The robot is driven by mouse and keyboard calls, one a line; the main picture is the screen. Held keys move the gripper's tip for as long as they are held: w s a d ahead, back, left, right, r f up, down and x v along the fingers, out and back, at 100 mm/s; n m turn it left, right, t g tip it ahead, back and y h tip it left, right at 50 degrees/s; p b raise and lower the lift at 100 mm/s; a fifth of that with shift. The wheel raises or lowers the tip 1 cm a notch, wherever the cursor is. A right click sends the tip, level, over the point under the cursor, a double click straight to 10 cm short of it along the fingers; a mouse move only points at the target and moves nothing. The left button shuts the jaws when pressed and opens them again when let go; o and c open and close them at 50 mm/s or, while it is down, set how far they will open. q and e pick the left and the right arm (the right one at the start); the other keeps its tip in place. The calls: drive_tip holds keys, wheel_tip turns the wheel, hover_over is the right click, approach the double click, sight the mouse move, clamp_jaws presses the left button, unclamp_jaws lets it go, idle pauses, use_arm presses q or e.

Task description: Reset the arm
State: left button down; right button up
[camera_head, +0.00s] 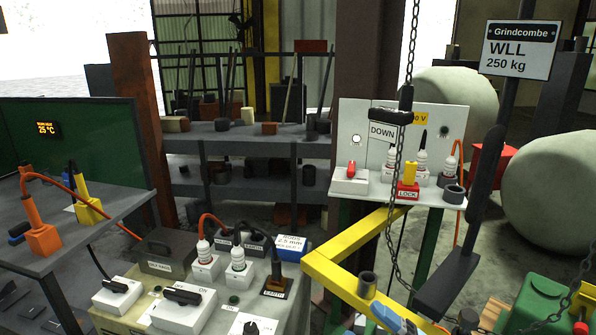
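Neither of my grippers can be made out in the head view. A yellow angled arm (335,279) reaches across the lower middle, with its bend at the left and a dark cylinder standing on its lower bar. A blue part (386,315) sits near the lower bar's end.
A grey panel (455,120) with a red LOCK piece (408,190) stands behind the yellow arm. A bench with switch boxes (184,309) fills the lower middle. A side table (110,212) with orange and yellow plugs is at left. Green machinery (541,302) is at lower right.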

drive_tip(key=d+f+m+t+h, duration=0.4)
drive_tip(key=f+m+t+h, duration=0.2)
drive_tip(key=f+m+h, duration=0.55)
drive_tip(key=s+d+f+m+g+h, duration=0.25)
drive_tip(key=s+f+m+g, duration=0.2)
drive_tip(key=s+f, duration=0.35)
drive_tip(key=s+d+f+m+g+h, duration=0.1)
drive_tip(key=s+f+m+g+h, duration=0.2)
drive_tip(key=s+f+m, duration=0.5)
use_arm(q)
wheel_tip(320, 180, up, 14)
drive_tip(key=a+p, duration=0.1)
drive_tip(key=p, duration=1.6)
drive_tip(key=shift+s+a+r+m+t, duration=0.2)
drive_tip(key=shift+s+a+m+t, duration=0.1)
drive_tip(key=shift+s, duration=0.1)
use_arm(e)
wheel_tip(320, 180, up, 13)
drive_tip(key=w+d+n, duration=0.1)
drive_tip(key=n, duration=0.1)
drive_tip(key=shift+w+f+n, duration=0.2)
drive_tip(key=shift+w+n, duration=0.1)
drive_tip(key=shift+w, duration=0.1)
use_arm(q)
drive_tip(key=shift+d, duration=0.1)
